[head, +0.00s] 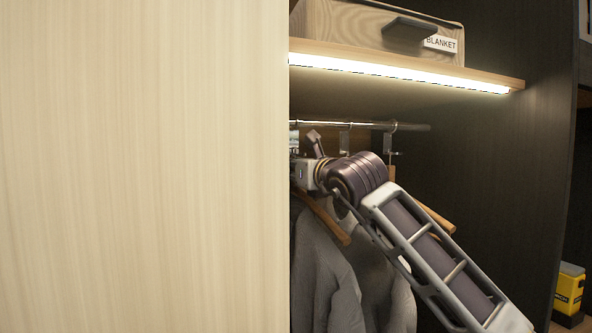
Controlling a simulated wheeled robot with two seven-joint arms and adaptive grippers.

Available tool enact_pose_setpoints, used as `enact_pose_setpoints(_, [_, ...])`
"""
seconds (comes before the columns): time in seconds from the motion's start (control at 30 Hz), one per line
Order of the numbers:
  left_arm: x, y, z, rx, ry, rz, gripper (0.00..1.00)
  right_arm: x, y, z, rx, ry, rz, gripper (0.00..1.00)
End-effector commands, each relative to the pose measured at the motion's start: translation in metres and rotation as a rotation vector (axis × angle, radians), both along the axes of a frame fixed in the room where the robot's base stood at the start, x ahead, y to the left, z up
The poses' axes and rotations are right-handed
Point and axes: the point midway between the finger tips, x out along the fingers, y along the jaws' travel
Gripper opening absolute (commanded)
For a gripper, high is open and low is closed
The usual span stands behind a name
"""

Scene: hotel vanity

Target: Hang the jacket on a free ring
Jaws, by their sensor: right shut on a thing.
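My right arm reaches into the closet from the lower right. My right gripper (300,173) is just at the edge of the pale panel, which partly hides its fingers. It is shut on the top of a wooden hanger (324,222), from which a grey jacket (320,275) hangs. The panel hides the jacket's left part. A metal rail (412,127) runs above the gripper, and rings (393,126) with hanging fittings sit on it. Another grey garment (385,290) hangs behind my arm. Whether the held hanger touches a ring is hidden. My left gripper is out of view.
A large pale wood panel (140,165) blocks the left half of the view. A lit shelf (410,70) above the rail bears a box (350,25) labelled BLANKET. A yellow and black case (569,292) stands at the lower right, beyond the dark side wall (500,170).

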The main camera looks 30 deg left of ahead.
Motion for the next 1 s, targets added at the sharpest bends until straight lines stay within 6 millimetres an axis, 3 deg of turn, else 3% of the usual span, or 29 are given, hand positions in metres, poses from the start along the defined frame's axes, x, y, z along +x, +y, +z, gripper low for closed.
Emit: enact_pose_setpoints(1.0, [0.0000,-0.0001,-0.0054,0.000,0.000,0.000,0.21,-0.0004,0.0001,0.0004,0.003,-0.003,0.001,0.00])
